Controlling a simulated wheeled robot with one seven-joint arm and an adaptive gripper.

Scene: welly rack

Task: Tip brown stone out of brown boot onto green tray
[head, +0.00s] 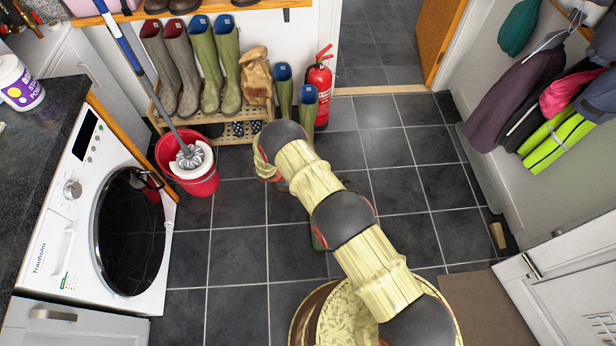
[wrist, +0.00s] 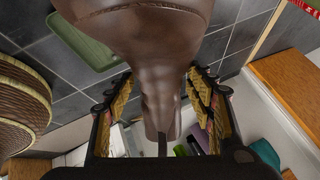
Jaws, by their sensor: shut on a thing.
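My gripper (wrist: 163,95) is shut on the brown boot (wrist: 155,45), whose smooth dark leather fills the upper middle of the wrist view. The fingers press on both sides of its narrower part. The green tray (wrist: 85,42) lies on the floor at the upper left of the wrist view, partly covered by the boot. The brown stone is not visible in either view.
A wooden rack (head: 240,132) with several wellies stands at the back wall. A red bucket (head: 190,180) with a mop, a washing machine (head: 85,215) and a fire extinguisher (head: 318,88) stand nearby. Coats (head: 515,95) hang at the right.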

